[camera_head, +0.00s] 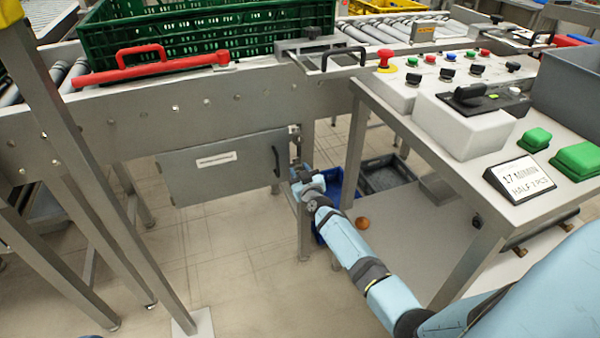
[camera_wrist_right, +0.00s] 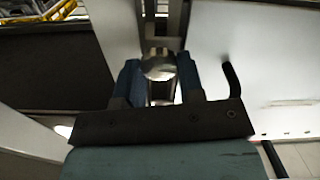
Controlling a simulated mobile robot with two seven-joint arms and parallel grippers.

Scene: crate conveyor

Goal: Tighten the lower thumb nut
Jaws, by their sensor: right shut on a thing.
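My right gripper (camera_head: 298,174) is at the grey post beside the right edge of the grey panel door (camera_head: 225,165), under the conveyor. In the right wrist view its two blue fingers stand on either side of a round, shiny metal thumb nut (camera_wrist_right: 159,68) and are shut on it. The nut sits in front of an upright metal post (camera_wrist_right: 163,20). In the head view the gripper hides the nut. A small metal part (camera_head: 294,130) shows higher on the post, too small to make out. My left gripper is not in view.
A black door handle (camera_head: 276,162) is just left of the gripper; it also shows in the wrist view (camera_wrist_right: 232,80). A blue bin (camera_head: 332,188) and a grey crate (camera_head: 385,174) stand behind my forearm. The control table (camera_head: 440,150) is at the right.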

